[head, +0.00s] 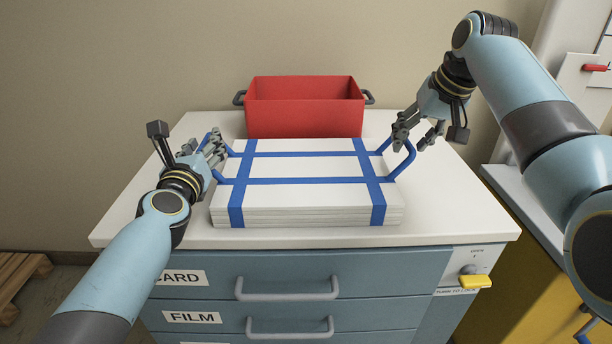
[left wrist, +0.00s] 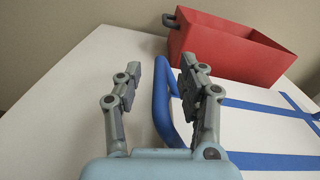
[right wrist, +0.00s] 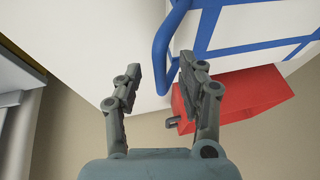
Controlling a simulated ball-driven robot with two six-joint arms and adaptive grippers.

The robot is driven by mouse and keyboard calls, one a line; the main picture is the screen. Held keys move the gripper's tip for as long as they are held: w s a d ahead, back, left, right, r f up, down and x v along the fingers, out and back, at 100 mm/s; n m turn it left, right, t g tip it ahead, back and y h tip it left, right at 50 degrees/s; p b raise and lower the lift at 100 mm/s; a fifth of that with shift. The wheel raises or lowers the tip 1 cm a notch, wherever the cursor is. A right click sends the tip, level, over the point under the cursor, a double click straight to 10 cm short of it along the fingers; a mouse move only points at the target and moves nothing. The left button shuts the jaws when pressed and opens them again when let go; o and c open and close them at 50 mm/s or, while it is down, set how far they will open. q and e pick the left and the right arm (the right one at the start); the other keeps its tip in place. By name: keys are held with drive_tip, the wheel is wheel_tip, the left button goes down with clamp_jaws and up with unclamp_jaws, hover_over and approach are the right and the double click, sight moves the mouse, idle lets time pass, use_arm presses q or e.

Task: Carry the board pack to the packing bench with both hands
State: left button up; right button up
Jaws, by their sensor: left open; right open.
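The board pack (head: 306,196) is a stack of white boards bound with blue straps, lying flat on the white top of a drawer cabinet. It has a blue loop handle at each side. My left gripper (head: 218,150) is open at the left handle (left wrist: 160,105); in the left wrist view the handle stands between its spread fingers. My right gripper (head: 418,138) is open just above and beside the right handle (head: 408,160). In the right wrist view (right wrist: 160,70) the handle (right wrist: 165,45) reaches between or just beyond the open fingertips. Neither gripper is closed on a handle.
A red open bin (head: 305,110) with dark handles stands behind the pack. The cabinet top (head: 460,215) is clear at its front right. Below are labelled blue drawers (head: 290,275) and a yellow latch (head: 475,282). A wooden pallet (head: 18,280) lies at lower left.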

use_arm(q)
drive_tip(key=shift+w+a, duration=0.1)
drive_tip(key=shift+w, duration=0.95)
use_arm(e)
drive_tip(key=shift+x, duration=1.1)
use_arm(q)
clamp_jaws()
use_arm(e)
clamp_jaws()
drive_tip(key=shift+r, duration=0.1)
